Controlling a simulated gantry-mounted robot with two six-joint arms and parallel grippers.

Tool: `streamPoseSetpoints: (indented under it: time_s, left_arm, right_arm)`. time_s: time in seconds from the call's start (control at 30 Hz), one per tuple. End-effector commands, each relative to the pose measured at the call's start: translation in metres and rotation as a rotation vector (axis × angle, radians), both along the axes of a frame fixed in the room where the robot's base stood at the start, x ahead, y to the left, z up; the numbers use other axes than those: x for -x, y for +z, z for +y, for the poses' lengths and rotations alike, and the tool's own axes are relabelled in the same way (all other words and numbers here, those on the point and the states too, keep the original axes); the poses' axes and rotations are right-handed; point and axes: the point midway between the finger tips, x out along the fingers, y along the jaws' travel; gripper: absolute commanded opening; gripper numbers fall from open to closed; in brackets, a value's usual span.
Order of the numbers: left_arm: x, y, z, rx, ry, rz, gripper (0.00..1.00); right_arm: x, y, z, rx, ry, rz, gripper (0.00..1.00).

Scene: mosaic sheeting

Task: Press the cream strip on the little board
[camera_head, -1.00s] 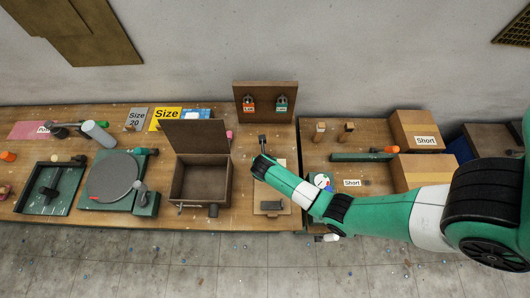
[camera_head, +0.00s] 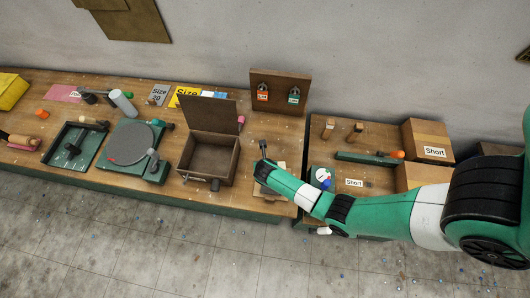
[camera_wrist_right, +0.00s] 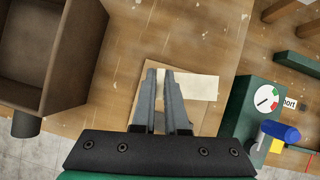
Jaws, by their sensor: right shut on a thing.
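The cream strip (camera_wrist_right: 200,87) lies across the upper part of the little tan board (camera_wrist_right: 208,117) in the right wrist view. My right gripper (camera_wrist_right: 166,74) is over the board, its grey fingers close together on the left part of the strip, with a bit of cream showing between them. The strip's right end sticks out past the fingers. I cannot tell whether it touches the board. In the head view my right arm hides most of the board (camera_head: 283,172). My left gripper is not in view.
An open brown box (camera_head: 208,162) stands close left of the board. A green block with a round gauge (camera_wrist_right: 265,98) stands close on the right. Beyond are a rack with two padlocks (camera_head: 278,92), cardboard boxes (camera_head: 427,143) and a turntable (camera_head: 132,144). Bench beyond the board is clear.

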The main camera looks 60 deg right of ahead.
Motion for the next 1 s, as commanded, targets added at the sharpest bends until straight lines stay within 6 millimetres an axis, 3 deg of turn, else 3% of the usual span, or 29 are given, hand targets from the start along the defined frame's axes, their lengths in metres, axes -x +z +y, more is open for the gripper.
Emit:
streamPoseSetpoints:
  time_s: [0.1, 0.5, 1.0]
  left_arm:
    - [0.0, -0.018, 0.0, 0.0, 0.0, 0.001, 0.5]
    - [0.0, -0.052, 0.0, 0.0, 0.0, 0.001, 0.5]
    - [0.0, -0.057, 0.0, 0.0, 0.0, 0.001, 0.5]
  right_arm:
    - [0.0, -0.02, 0.0, 0.0, 0.0, 0.0, 0.0]
    - [0.0, -0.063, 0.0, 0.0, 0.0, 0.0, 0.0]
    - [0.0, -0.072, 0.0, 0.001, -0.001, -0.001, 0.0]
